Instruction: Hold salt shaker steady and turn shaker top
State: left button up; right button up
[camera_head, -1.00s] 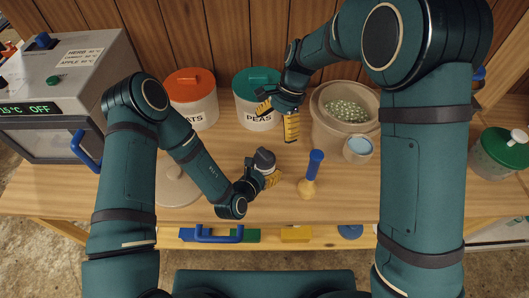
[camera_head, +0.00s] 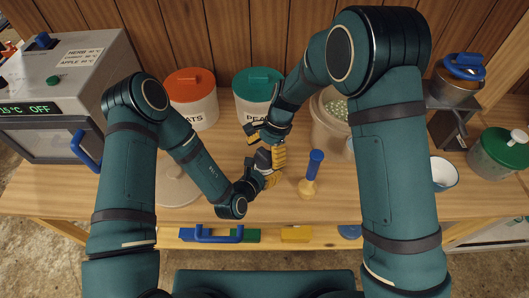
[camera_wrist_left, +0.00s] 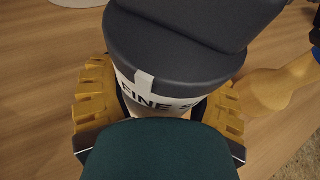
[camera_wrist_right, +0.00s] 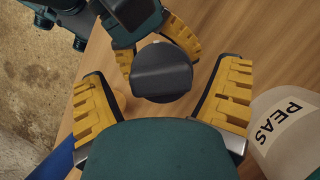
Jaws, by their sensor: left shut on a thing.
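The salt shaker has a dark grey top (camera_wrist_left: 165,55) and a white body labelled "FINE S…" (camera_wrist_left: 150,92); the rest of the label is hidden. My left gripper (camera_head: 268,178) is shut on the shaker body, a yellow finger on each side in the left wrist view. My right gripper (camera_head: 265,143) is just above the shaker. In the right wrist view its yellow fingers (camera_wrist_right: 162,75) are wide apart, with the grey top between them and a visible gap on both sides. In the head view the shaker is mostly hidden by the grippers.
A blue-handled wooden tool (camera_head: 310,178) stands just right of the grippers. Behind are an orange-lidded canister (camera_head: 191,100), a green-lidded PEAS canister (camera_head: 257,84) and a beige pot (camera_head: 325,130). A pale round lid (camera_head: 178,188) lies to the left.

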jog(key=c, duration=1)
jog(key=shift+n, duration=0.4)
pick_arm(q)
jog(key=shift+f, duration=0.1)
pick_arm(e)
jog(key=n+h, duration=0.1)
jog(key=n, duration=0.2)
jog(key=n+g+h, duration=0.1)
jog(key=n, duration=0.1)
jog(key=shift+w+n, duration=0.1)
jog(key=shift+n, duration=0.3)
jog(key=n+h, duration=0.1)
jog(key=n, duration=0.1)
jog(key=n+h, duration=0.1)
jog(key=n, duration=0.2)
jog(key=shift+g, duration=0.3)
jog(key=shift+n, duration=0.3)
pick_arm(q)
jog(key=shift+s, duration=0.1)
pick_arm(e)
jog(key=o, duration=1.2)
jog(key=shift+r, duration=0.1)
